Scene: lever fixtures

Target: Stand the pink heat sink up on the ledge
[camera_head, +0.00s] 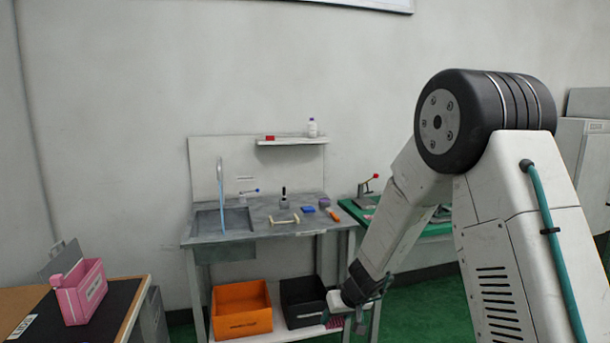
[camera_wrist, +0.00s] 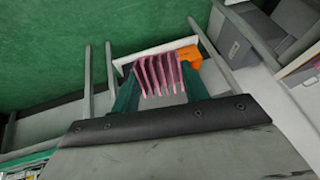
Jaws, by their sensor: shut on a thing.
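The pink heat sink (camera_wrist: 158,76), a block with several parallel fins, sits between the green fingers of my gripper (camera_wrist: 160,88) in the wrist view. My gripper is shut on it. In the head view my gripper (camera_head: 348,318) hangs low in front of the workbench, and a small bit of the heat sink (camera_head: 335,323) shows beside it. The ledge (camera_head: 292,142) is a narrow pale shelf on the panel behind the bench, well above and to the left of my gripper. A small red item (camera_head: 270,138) and a white bottle (camera_head: 312,128) stand on it.
The grey workbench (camera_head: 255,228) holds a sink, a blue upright strip and several small tools. An orange bin (camera_head: 241,310) and a black bin (camera_head: 303,302) sit below. A pink box (camera_head: 82,294) stands on a table at left. The ledge's middle looks clear.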

